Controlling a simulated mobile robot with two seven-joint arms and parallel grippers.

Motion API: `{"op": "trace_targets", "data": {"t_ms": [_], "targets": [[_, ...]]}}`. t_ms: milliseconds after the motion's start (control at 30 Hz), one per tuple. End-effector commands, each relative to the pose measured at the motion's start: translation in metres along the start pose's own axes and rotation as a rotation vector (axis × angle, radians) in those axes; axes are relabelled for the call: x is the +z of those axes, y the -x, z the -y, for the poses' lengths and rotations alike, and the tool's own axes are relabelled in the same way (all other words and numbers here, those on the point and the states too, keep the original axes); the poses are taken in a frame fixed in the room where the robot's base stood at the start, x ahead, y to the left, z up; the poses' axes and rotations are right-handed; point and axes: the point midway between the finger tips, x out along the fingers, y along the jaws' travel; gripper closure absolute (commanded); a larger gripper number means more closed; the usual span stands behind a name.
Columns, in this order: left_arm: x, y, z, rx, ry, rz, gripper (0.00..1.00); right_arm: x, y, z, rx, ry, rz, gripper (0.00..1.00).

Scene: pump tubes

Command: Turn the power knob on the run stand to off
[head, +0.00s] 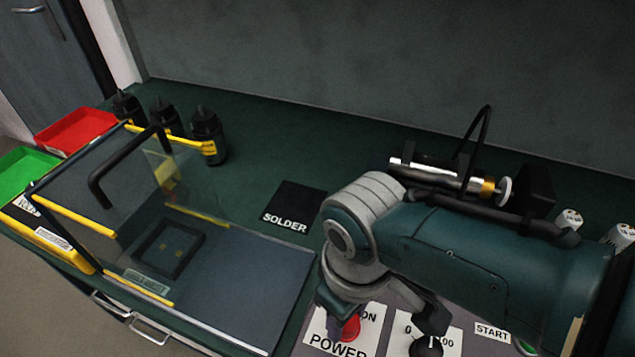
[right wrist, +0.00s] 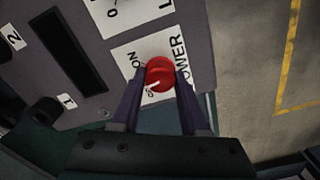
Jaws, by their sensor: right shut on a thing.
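The red power knob (head: 349,328) sits on a white label marked POWER on the run stand's grey panel, low in the head view. In the right wrist view the knob (right wrist: 160,73) is between my right gripper's fingertips (right wrist: 161,80), which are shut on it from both sides. The knob's white mark is at its lower left, close to the partly hidden OFF lettering; ON shows to the left. In the head view my right gripper (head: 350,316) reaches down to the knob, and my arm hides much of the panel. My left gripper is not in view.
A black knob (head: 426,346) with a number scale sits right of the power knob. A START label (head: 492,333) is farther right. A clear-lidded box (head: 235,285) stands left of the panel. A black SOLDER mat (head: 294,204) lies behind; the green bench beyond is mostly clear.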

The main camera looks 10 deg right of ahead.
Motion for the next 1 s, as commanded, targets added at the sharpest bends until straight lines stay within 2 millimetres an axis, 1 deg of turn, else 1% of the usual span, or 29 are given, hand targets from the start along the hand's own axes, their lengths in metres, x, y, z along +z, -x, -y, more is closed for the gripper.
{"op": "trace_targets", "data": {"t_ms": [200,500,700,1000], "targets": [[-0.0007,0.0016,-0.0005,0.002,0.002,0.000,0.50,0.0007,-0.0008,-0.0005,0.001,0.204,0.001,1.00],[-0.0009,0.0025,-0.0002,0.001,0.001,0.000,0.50,0.0007,-0.0011,-0.0010,0.002,0.447,0.001,1.00],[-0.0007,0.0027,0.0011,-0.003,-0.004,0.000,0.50,0.0010,-0.0014,-0.0009,0.001,0.556,0.001,1.00],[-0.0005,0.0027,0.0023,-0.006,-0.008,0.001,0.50,0.0012,-0.0017,-0.0011,0.002,0.631,0.002,1.00]]}}
